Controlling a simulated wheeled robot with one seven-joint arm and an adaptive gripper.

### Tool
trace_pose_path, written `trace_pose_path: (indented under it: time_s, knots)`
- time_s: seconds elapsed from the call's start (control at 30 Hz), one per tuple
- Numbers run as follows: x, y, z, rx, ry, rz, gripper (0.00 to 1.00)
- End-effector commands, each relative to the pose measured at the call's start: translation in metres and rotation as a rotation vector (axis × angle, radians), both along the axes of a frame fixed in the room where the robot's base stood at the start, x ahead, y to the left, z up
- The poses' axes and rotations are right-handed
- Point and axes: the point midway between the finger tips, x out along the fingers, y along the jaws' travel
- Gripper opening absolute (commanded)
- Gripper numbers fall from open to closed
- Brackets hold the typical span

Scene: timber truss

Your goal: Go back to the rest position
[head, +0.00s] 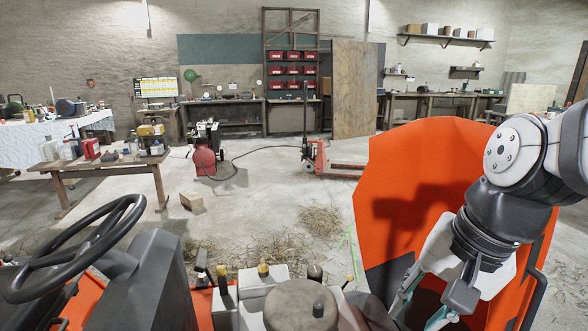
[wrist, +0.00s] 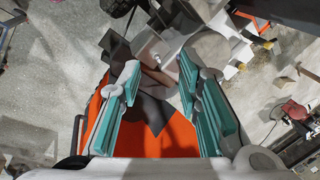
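My gripper (head: 420,309) is at the lower right of the head view, pointing down, in front of the orange panel (head: 405,185). In the wrist view my gripper (wrist: 160,80) shows two teal-lined fingers standing well apart, with a clear gap between them. I see nothing held in the gap; grey and orange surfaces show below it. The fingertips are partly cut off at the bottom of the head view. No marker of a rest position shows.
A black steering wheel (head: 78,247) and a grey seat-like round top (head: 302,306) are close in front. A wooden table (head: 110,164) with bottles stands left. A red pallet jack (head: 322,160) stands farther back. Straw (head: 321,221) lies on the open concrete floor.

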Motion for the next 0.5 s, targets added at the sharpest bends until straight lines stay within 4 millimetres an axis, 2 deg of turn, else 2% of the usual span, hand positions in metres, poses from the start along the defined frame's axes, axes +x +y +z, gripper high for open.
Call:
trace_pose_path:
  time_s: [0.03,0.1,0.3,0.5]
  knots:
    - [-0.014,-0.002,0.010,-0.031,-0.034,0.065,0.32]
    - [-0.031,-0.005,0.019,-0.082,-0.072,0.159,0.32]
    - [-0.073,-0.014,0.034,-0.237,-0.157,0.400,0.32]
    - [-0.096,-0.021,0.039,-0.343,-0.190,0.535,0.32]
